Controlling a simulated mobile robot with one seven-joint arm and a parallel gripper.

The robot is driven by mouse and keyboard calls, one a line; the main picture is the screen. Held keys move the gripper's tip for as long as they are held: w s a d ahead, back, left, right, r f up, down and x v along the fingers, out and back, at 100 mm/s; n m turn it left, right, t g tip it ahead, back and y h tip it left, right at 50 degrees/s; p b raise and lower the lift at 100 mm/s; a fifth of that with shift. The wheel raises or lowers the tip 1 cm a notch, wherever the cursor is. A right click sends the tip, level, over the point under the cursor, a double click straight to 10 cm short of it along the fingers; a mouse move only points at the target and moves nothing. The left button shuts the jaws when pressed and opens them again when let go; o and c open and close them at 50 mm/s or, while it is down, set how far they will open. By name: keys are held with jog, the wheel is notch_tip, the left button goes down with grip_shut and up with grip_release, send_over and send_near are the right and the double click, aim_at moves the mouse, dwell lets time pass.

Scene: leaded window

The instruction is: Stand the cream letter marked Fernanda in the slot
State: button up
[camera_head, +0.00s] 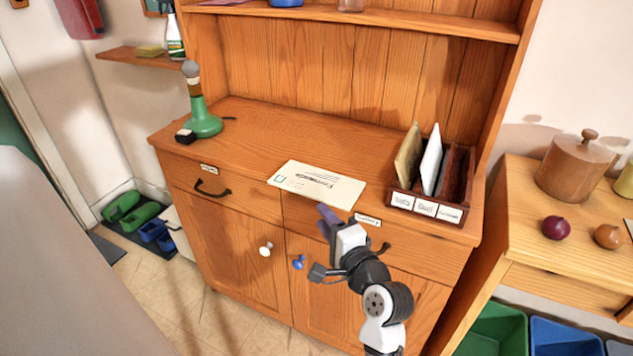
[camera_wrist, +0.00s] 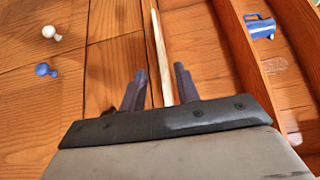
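The cream letter (camera_head: 316,184) lies flat on the dresser top, its front edge jutting past the dresser's edge. Its writing looks upside down and is too small to read surely. In the wrist view the letter (camera_wrist: 159,50) shows edge-on as a thin pale strip between my fingers. My gripper (camera_head: 327,215) is open at the letter's front edge, one finger on each side, with gaps visible in the wrist view (camera_wrist: 160,70). The letter rack (camera_head: 427,206) stands at the dresser's right end. A tan letter and a white letter stand in its left and middle slots; the right slot (camera_head: 458,177) looks empty.
A green-based lamp-like object (camera_head: 204,124) stands at the dresser top's left. An upper shelf (camera_head: 400,18) overhangs the back. A white knob (camera_head: 265,249) and a blue knob (camera_head: 298,262) stick out in front. A side counter (camera_head: 520,200) holds a wooden pot and onions.

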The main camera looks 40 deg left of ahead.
aim_at(304, 195)
jog(key=x, duration=0.2)
jog(key=p+x, duration=0.1)
jog(key=x, duration=0.4)
jog(key=shift+s+a, duration=0.2)
jog(key=shift+a, duration=0.05)
jog(key=shift+w+a+p, duration=0.25)
jog(key=shift+a+p, duration=0.05)
jog(key=shift+a, duration=0.2)
grip_shut()
